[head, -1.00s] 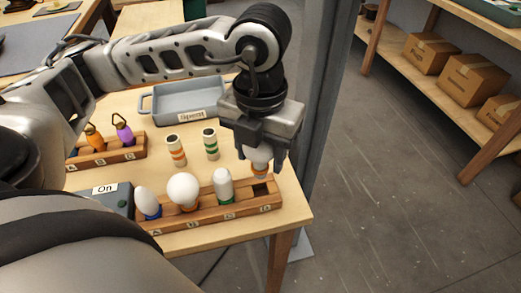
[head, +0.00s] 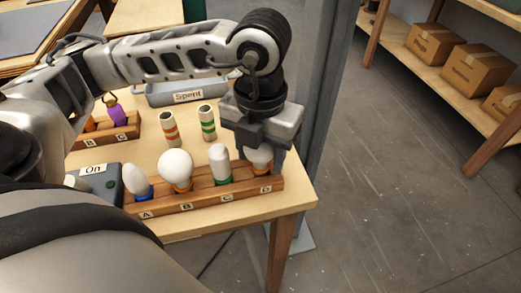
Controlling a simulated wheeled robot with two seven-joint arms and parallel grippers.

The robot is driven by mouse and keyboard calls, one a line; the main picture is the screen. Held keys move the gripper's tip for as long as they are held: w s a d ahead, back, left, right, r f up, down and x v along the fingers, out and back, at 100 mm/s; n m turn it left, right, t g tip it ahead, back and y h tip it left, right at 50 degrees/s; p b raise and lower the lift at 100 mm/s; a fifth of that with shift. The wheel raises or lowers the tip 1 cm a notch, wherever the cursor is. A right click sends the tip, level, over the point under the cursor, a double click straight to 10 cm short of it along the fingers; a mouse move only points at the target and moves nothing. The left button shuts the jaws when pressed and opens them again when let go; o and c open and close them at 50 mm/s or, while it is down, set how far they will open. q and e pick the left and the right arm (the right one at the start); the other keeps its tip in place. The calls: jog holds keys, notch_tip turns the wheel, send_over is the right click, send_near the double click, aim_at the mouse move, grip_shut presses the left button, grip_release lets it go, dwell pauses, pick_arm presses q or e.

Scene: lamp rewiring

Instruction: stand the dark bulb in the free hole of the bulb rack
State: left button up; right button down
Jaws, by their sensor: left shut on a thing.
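The bulb rack (head: 208,200) is a long wooden block near the table's front edge, with labels A, B, C and D. White bulbs with coloured bases stand at A (head: 136,180), B (head: 176,168) and C (head: 219,163). My left gripper (head: 260,150) points down over the D end and is shut on a greyish bulb with an orange base (head: 259,160). That bulb is upright, its base at the D hole. The fingers partly cover it, and I cannot tell how deep the base sits. My right gripper is not in view.
Two striped tubes, orange (head: 169,129) and green (head: 207,123), stand behind the rack. A grey tray labelled "Spent" (head: 187,95) is at the back. A box labelled "On" (head: 98,182) and a smaller rack (head: 127,128) are at left. The table's right edge is close to the D end.

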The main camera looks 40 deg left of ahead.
pick_arm(q)
jog(key=shift+f, duration=0.25)
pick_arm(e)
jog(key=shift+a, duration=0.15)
pick_arm(q)
jog(key=shift+f+b, duration=0.15)
jog(key=shift+b, duration=0.4)
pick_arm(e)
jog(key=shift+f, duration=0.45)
pick_arm(q)
jog(key=o, duration=1)
notch_tip(320, 180, up, 15)
jog(key=shift+r+p, duration=0.1)
jog(key=shift+p, duration=1.1)
jog(key=shift+r, duration=0.35)
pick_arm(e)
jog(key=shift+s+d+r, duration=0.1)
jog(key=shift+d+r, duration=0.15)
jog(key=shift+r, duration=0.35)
